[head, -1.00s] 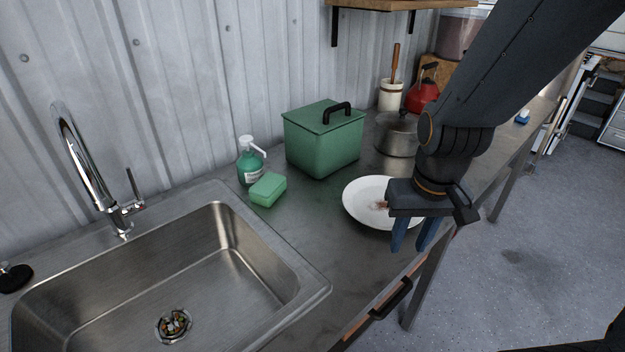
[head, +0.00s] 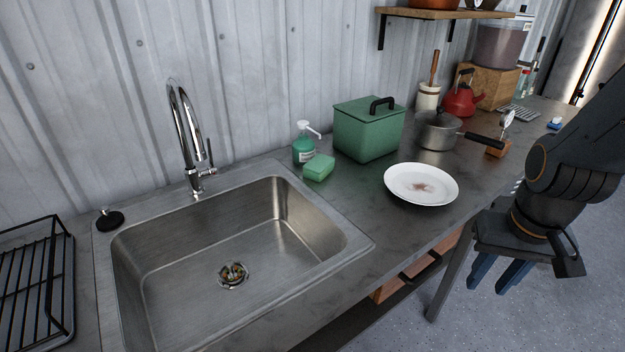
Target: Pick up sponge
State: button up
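The green sponge (head: 319,168) lies on the metal counter, just right of the sink's back right corner and in front of the soap bottle. My gripper (head: 498,275) is at the right, beyond the counter's front edge, with its blue fingers pointing down. The fingers are apart with nothing between them. The gripper is well to the right of the sponge and not touching it.
A soap bottle (head: 304,146) stands behind the sponge, and a green lidded box (head: 368,134) to its right. A stained white plate (head: 421,184) lies between sponge and gripper. The sink (head: 165,262) and faucet (head: 180,130) are left. A pot (head: 437,132) stands farther back.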

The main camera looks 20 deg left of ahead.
aim_at(316, 169)
jog(key=u, duration=1)
jog(key=i, duration=1)
jog(key=z, duration=0.05)
